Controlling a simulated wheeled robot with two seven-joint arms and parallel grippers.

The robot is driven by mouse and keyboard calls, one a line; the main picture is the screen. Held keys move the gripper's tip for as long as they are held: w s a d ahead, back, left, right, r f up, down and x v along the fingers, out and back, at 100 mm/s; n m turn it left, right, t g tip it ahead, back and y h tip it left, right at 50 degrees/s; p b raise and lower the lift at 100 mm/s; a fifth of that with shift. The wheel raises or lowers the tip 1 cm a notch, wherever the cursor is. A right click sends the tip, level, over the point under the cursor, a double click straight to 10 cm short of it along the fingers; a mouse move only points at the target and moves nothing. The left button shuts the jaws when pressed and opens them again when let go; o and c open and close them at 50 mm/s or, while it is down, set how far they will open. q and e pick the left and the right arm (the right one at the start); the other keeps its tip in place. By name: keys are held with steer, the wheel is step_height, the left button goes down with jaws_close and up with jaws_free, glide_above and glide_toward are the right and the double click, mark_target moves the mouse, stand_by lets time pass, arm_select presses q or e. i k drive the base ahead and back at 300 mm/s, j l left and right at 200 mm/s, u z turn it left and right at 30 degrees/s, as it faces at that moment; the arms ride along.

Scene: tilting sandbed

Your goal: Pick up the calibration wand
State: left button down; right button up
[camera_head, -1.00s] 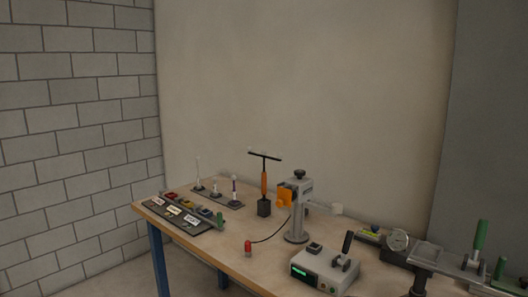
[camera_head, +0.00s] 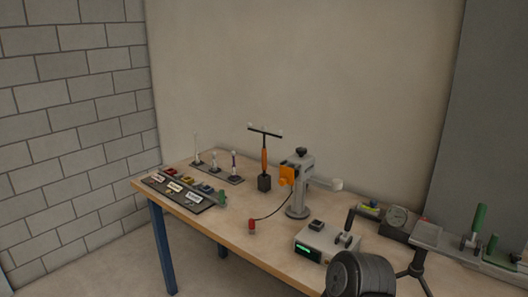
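The calibration wand (camera_head: 264,156) appears to be the T-shaped tool with an orange handle and a black crossbar with small pale tips. It stands upright in a small black block (camera_head: 264,183) near the back of the workbench, left of the grey clamp stand. Nothing touches its handle. Neither gripper's fingers show in the head view. A dark ribbed part of my own arm shows at the bottom edge, right of centre, and hides part of the bench front.
On the wooden workbench (camera_head: 235,219) stand a grey stand (camera_head: 298,190) with an orange part, a meter box (camera_head: 322,240), a red-capped piece (camera_head: 251,227) on a cable, a labelled tray (camera_head: 185,196) and a rack (camera_head: 220,172) of thin probes. Gauges and green-handled fixtures crowd the right.

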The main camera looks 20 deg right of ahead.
mark_target(264, 150)
steer(key=i+j+z, duration=0.1)
steer(key=j, duration=0.25)
steer(key=i+j+z, duration=0.1)
steer(key=i+j, duration=0.2)
steer(key=i+j+z, duration=0.15)
steer(key=j, duration=0.3)
steer(key=i+j+z, duration=0.1)
steer(key=j, duration=0.25)
steer(key=i+j+z, duration=0.1)
steer(key=i+j, duration=0.15)
steer(key=j, duration=0.2)
steer(key=i+j+z, duration=0.1)
steer(key=j, duration=0.3)
